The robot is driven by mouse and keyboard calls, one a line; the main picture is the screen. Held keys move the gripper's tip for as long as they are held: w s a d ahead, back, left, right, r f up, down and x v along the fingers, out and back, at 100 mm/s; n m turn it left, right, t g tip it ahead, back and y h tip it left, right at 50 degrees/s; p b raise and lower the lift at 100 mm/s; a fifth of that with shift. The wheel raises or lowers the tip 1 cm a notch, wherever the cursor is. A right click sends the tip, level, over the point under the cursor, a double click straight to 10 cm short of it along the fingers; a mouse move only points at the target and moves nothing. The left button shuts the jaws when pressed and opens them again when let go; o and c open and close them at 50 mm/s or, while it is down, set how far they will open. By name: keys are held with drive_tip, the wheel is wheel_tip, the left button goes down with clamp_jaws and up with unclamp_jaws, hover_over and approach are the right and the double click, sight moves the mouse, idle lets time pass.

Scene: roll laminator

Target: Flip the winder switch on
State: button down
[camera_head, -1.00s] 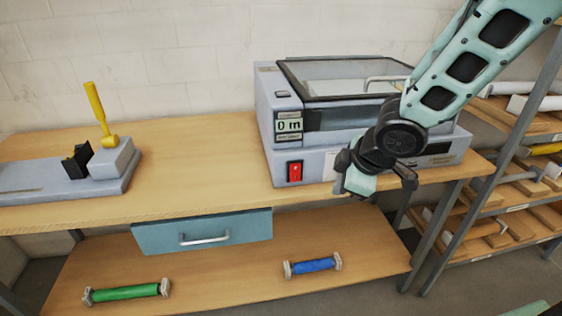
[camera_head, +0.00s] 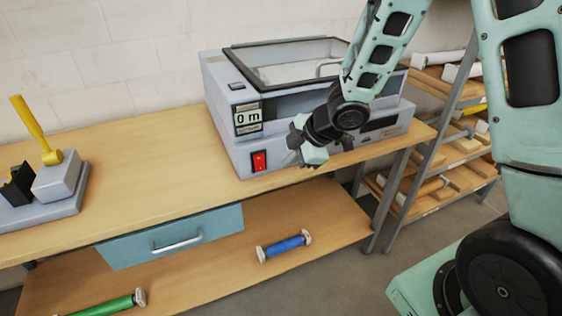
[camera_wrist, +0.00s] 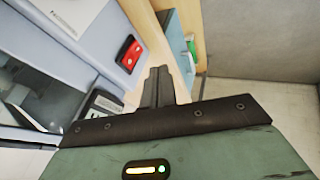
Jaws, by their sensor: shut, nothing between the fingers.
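The grey laminator (camera_head: 290,150) stands on the wooden bench. A red rocker switch (camera_head: 259,161) is low on its front, below the "0 m" display (camera_head: 248,117). A small dark switch (camera_head: 237,86) sits on its top left. No readable label tells which one is the winder switch. My gripper (camera_head: 299,150) is shut and empty, in front of the machine and right of the red switch, seemingly apart from it. In the wrist view, the closed fingers (camera_wrist: 157,88) point past the red switch (camera_wrist: 130,53), which lies up and left of them.
A glass-topped lid (camera_head: 300,62) with a handle covers the laminator. A lever device (camera_head: 55,175) with a yellow handle stands at left. A blue drawer (camera_head: 170,240) hangs below the bench. Green (camera_head: 105,305) and blue (camera_head: 284,246) rollers lie on the lower shelf. A stocked rack (camera_head: 440,150) stands at right.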

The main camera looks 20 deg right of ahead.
sight(267, 168)
drive_tip(key=w+a+f, duration=0.1)
drive_tip(key=w+f, duration=0.1)
drive_tip(key=w+a+f, duration=0.1)
drive_tip(key=w+f, duration=0.2)
drive_tip(key=w+a+f+p, duration=0.1)
drive_tip(key=w+f, duration=0.1)
drive_tip(key=shift+w+f, duration=0.3)
drive_tip(key=f+b, duration=0.1)
drive_tip(key=b, duration=0.2)
drive_tip(key=shift+w+t, duration=0.2)
drive_tip(key=shift+t, duration=0.2)
drive_tip(key=shift+r, duration=0.4)
